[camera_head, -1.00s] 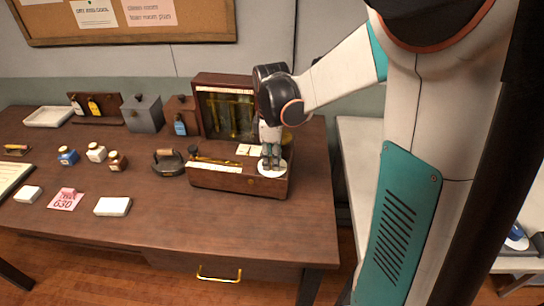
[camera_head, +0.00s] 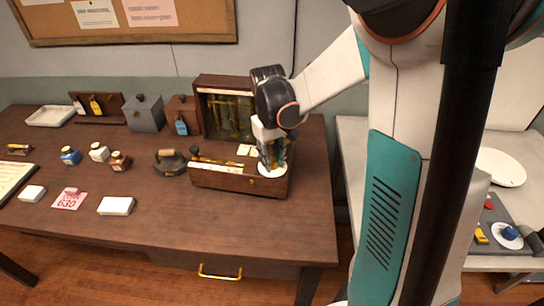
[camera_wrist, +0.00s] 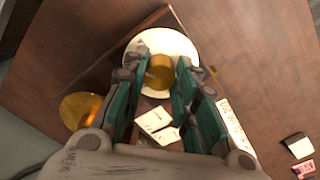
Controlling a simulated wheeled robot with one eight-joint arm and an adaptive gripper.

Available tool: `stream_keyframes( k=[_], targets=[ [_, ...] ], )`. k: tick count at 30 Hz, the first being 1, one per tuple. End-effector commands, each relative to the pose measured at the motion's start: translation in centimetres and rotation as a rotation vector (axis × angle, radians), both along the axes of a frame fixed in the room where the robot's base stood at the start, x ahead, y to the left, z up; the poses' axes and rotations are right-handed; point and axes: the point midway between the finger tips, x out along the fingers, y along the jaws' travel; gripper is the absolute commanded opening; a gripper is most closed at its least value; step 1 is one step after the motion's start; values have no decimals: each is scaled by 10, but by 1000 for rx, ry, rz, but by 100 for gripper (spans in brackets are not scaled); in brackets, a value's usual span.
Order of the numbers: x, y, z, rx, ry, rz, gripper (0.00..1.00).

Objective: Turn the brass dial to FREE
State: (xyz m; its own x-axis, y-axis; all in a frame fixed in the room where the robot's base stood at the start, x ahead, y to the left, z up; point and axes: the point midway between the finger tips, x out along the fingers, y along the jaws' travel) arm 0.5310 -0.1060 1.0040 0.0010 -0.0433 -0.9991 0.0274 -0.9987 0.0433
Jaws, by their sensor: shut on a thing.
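The brass dial (camera_wrist: 161,68) is a round knob in the middle of a white disc (camera_wrist: 184,46) on the wooden case. In the wrist view my gripper (camera_wrist: 160,75) has a teal finger on each side of the knob and is shut on it. In the head view the white disc (camera_head: 272,173) shows at the right front of the case (camera_head: 232,181), below my gripper (camera_head: 271,162), which hides the knob. Lettering on the disc is too small to read, so I cannot tell where the dial points.
A brass bowl-like piece (camera_wrist: 82,110) and white cards (camera_wrist: 158,122) are beside my gripper. A black iron (camera_head: 170,162), small jars (camera_head: 99,152) and a white block (camera_head: 115,206) are left. The front tabletop is mostly clear.

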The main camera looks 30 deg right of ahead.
Motion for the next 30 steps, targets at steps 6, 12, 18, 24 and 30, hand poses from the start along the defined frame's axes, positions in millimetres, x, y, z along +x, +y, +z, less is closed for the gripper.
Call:
stream_keyframes(
  k=[6,12,18,24,30],
  targets=[
    [1,0,1,0,-1,-193,3],
    [1,-1,1,0,-1,-341,3],
    [1,-1,0,0,0,-444,3],
    [1,-1,0,0,-1,-499,3],
    [1,-1,0,0,-1,-517,3]
  ],
)
